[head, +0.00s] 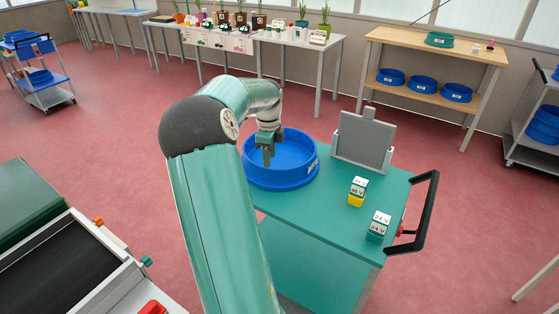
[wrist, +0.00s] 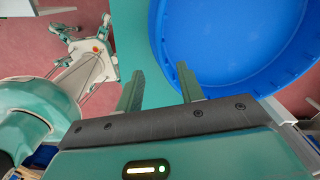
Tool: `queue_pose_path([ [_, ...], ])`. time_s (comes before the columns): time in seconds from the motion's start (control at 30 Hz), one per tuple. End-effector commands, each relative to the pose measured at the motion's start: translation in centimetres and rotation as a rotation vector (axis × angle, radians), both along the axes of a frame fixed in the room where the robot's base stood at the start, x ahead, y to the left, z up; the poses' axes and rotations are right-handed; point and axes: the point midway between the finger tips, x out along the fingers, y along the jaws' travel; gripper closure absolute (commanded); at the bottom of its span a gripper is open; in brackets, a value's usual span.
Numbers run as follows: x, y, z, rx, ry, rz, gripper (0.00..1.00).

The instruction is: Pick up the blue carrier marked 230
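A large round blue carrier (head: 285,181) stands on the green cart top (head: 325,200). A small pale label sits on its right outer side, too small to read, so I cannot tell if it says 230. My gripper (head: 267,152) points down at the carrier's left part in the head view. In the wrist view my gripper (wrist: 158,88) has its two fingers apart with nothing held. There the carrier (wrist: 235,40) fills the upper right, and the right finger overlaps its rim in the picture. I cannot tell whether they touch.
On the cart are a grey panel (head: 365,140) and labelled blocks, one yellow-based (head: 357,191) and one green (head: 379,225). A black handle (head: 425,212) is at the right. More blue carriers (head: 422,85) sit on the wooden table's shelf. A conveyor (head: 60,265) is at lower left.

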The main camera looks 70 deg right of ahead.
Motion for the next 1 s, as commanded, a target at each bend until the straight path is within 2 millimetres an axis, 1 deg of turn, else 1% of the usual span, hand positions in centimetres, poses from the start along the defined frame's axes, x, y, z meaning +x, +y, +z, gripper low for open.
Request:
queue_pose_path([
  [0.03, 0.0, 0.0, -1.0, 0.002, 0.002, -0.001, 0.62],
  [0.1, 0.0, -0.1, -2.1, 0.001, 0.001, -0.001, 0.62],
  [0.37, 0.2, -0.3, -4.0, 0.0, 0.0, 0.001, 0.62],
  [0.63, 0.2, -0.5, -7.8, 0.0, 0.0, 0.001, 0.62],
  [0.73, 0.2, -0.5, -8.4, -0.001, 0.0, 0.001, 0.62],
  [0.9, 0.3, -0.5, -8.4, -0.001, -0.001, 0.002, 0.62],
  [0.93, 0.3, -0.5, -8.4, -0.001, -0.001, 0.002, 0.66],
  [1.0, 0.3, -0.5, -8.4, -0.001, -0.001, 0.002, 0.8],
])
